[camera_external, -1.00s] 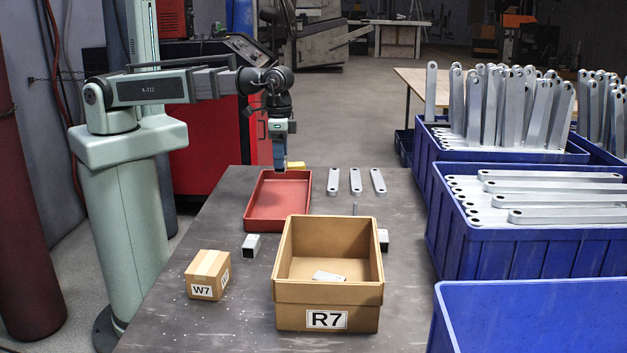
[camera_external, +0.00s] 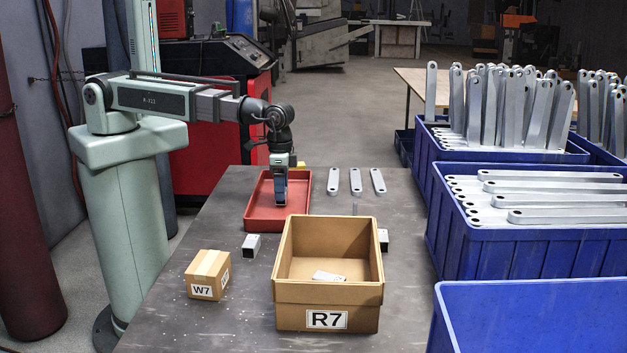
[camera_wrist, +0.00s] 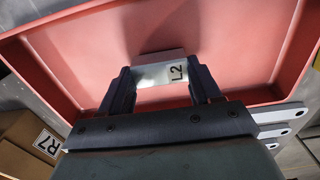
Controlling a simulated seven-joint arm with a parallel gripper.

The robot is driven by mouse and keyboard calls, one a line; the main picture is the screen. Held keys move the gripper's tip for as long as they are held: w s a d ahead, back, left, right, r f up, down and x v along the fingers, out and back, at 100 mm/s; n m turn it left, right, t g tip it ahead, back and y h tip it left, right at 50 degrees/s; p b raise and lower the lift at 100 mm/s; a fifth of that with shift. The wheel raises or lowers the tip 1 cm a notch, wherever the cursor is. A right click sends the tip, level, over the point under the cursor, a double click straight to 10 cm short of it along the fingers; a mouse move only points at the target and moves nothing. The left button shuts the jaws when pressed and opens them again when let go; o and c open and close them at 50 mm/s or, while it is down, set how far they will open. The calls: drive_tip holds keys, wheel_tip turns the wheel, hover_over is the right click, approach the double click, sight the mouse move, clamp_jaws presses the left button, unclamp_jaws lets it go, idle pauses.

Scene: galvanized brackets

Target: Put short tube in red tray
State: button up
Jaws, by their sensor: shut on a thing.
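The red tray (camera_external: 259,213) lies on the dark table, left of the flat brackets. I cannot tell whether the tube touches the floor. Two other short square tubes stand on the table: one (camera_external: 251,246) left of the cardboard box, one (camera_external: 383,240) right of it, partly hidden.
An open box marked R7 (camera_external: 327,319) holds a light flat piece. A small box marked W7 (camera_external: 207,275) stands front left. Flat brackets (camera_external: 355,182) lie right of the tray. Blue bins (camera_external: 530,255) line the right.

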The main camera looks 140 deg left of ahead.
drive_tip(key=shift+f, duration=0.3)
drive_tip(key=o, duration=1.1)
drive_tip(key=shift+r, duration=0.1)
drive_tip(key=shift+r, duration=6.1)
